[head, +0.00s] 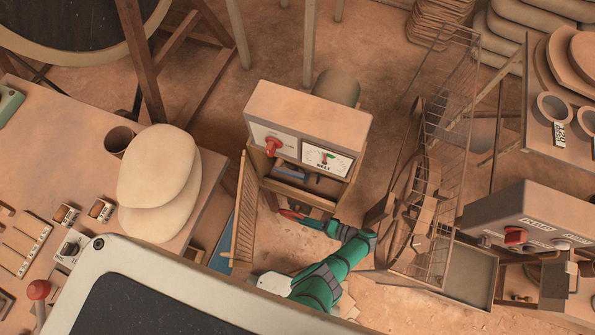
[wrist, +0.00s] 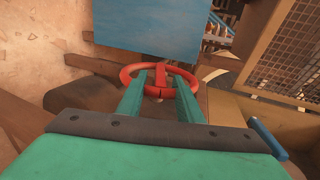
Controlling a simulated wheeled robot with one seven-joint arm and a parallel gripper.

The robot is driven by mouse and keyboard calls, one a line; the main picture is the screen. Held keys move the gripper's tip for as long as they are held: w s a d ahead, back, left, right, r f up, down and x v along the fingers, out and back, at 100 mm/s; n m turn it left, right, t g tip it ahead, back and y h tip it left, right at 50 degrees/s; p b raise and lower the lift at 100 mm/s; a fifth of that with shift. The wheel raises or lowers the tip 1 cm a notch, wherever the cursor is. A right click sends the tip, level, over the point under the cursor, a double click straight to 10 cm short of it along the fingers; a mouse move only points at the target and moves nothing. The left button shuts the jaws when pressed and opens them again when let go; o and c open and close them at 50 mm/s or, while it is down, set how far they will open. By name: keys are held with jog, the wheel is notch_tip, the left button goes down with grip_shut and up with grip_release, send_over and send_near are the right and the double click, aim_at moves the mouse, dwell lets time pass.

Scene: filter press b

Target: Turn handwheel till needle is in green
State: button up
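The red handwheel (wrist: 127,76) is in the middle of the wrist view, low in front of the cabinet. In the head view only a small red part of it (head: 291,214) shows. My gripper (wrist: 160,82) reaches over the wheel, its two green fingers apart on either side of the red hub and spoke. A gap shows between the fingers, and I cannot tell whether they touch the wheel. In the head view my gripper (head: 308,220) is partly hidden below the cabinet. The gauge (head: 327,160), labelled BELT, has red and green marks; its needle is too small to read.
The cabinet (head: 308,116) bears a red knob (head: 273,146) left of the gauge. A slatted door (head: 245,210) stands open at its left. A wire rack (head: 440,150) stands to the right. A blue panel (wrist: 150,30) is behind the wheel in the wrist view.

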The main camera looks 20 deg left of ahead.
jog(key=v, duration=0.3)
jog(key=shift+d+r, duration=0.1)
jog(key=shift+d, duration=0.15)
